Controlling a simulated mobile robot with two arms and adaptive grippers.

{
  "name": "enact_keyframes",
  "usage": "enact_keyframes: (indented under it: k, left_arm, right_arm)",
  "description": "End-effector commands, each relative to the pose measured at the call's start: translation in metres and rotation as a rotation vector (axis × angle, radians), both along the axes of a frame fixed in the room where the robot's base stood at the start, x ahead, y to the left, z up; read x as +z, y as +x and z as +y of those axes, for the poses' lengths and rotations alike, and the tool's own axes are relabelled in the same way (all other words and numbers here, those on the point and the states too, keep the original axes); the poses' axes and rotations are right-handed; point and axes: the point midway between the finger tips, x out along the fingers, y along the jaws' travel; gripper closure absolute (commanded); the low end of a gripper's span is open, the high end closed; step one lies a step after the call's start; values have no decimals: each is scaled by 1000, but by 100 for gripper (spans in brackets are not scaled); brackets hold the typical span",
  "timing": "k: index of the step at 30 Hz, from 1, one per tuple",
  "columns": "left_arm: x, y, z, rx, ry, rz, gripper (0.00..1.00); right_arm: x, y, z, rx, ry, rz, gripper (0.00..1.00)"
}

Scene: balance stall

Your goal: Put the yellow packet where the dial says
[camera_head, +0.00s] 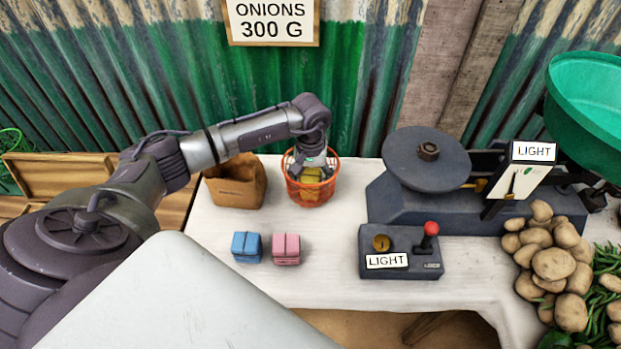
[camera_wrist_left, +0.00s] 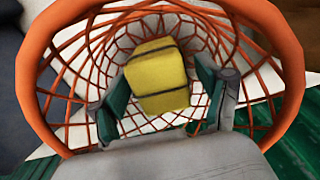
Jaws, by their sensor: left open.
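The yellow packet (camera_head: 311,177) is in the orange wire basket (camera_head: 309,196); in the left wrist view the packet (camera_wrist_left: 157,72) lies inside the basket's orange rim (camera_wrist_left: 290,62). My left gripper (camera_head: 313,163) reaches down into the basket. Its fingers (camera_wrist_left: 165,112) are open, one on each side of the packet; I cannot tell whether they touch it. The scale's dial (camera_head: 514,184) has a dark needle near upright and a sign (camera_head: 533,151) reading LIGHT above it. My right gripper is not in view.
A brown paper bag (camera_head: 236,184) stands left of the basket. Blue (camera_head: 247,247) and pink (camera_head: 286,249) packets sit in front. A dark box labelled LIGHT (camera_head: 387,261) has a red-knobbed lever (camera_head: 431,230). The scale (camera_head: 428,171) and potatoes (camera_head: 553,264) are right.

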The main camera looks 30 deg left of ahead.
Motion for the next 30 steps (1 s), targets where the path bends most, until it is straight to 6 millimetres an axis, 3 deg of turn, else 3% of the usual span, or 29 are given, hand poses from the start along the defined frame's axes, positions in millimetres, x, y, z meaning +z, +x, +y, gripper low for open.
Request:
enact_keyframes:
  k: [15,21,30]
  left_arm:
    - [100,1,0,0,1,-6,24]
    - [115,1,0,0,0,-3,24]
    - [117,1,0,0,1,-2,24]
  right_arm:
    - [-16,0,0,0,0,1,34]
    - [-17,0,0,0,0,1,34]
    - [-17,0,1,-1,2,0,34]
